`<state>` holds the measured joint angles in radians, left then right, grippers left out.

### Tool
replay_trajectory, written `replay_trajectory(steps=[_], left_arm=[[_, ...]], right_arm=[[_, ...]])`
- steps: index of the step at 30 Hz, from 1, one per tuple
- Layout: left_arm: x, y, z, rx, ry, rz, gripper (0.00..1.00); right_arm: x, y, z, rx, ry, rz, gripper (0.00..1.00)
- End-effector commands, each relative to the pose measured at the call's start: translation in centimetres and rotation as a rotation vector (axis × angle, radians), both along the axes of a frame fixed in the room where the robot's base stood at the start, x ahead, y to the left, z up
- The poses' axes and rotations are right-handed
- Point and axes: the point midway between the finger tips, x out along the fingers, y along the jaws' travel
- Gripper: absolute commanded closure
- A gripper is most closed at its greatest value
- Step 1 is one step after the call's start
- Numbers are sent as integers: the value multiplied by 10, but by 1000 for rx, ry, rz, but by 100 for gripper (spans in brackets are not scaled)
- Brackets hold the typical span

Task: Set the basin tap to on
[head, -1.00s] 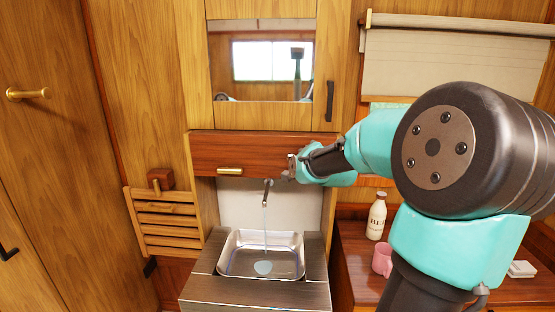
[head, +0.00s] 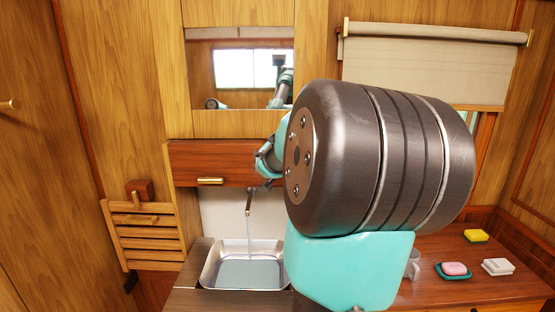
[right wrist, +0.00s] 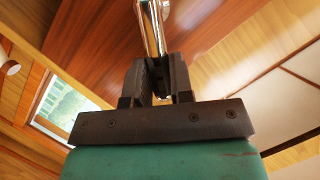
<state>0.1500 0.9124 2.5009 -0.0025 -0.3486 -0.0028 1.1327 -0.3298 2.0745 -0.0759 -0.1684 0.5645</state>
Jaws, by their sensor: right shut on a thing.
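The basin tap (head: 249,200) is a thin metal spout on the pale back panel, and a stream of water runs from it. The metal basin (head: 210,262) below holds water. My right arm reaches in from the right, with its hand (head: 266,182) close to the upper right of the spout. In the right wrist view my right gripper (right wrist: 160,78) is shut on a shiny metal rod, the tap's lever (right wrist: 151,25) by its look. The grip itself is too small to make out in the head view. My left gripper is not in view.
A wooden drawer front (head: 190,163) with a brass handle sits above the tap, under a mirror (head: 240,70). The right counter (head: 450,295) holds a yellow sponge (head: 476,236), a pink soap (head: 454,269) on a dish and a white block (head: 498,266). A slatted rack (head: 150,240) is at left.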

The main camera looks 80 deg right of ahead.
Motion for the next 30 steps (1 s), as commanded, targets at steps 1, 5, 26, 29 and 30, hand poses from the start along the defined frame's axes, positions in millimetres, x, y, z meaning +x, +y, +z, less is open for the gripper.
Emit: replay_trajectory(steps=[1,5,26,29,30], left_arm=[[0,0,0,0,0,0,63],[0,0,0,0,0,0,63],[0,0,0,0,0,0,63],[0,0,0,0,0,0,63],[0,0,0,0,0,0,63]], right_arm=[[0,0,1,-2,-1,0,100],[0,0,1,-2,-1,0,100],[0,2,1,-2,-1,1,53],[-2,7,3,-1,-1,2,53],[-3,9,4,-2,-1,3,53]])
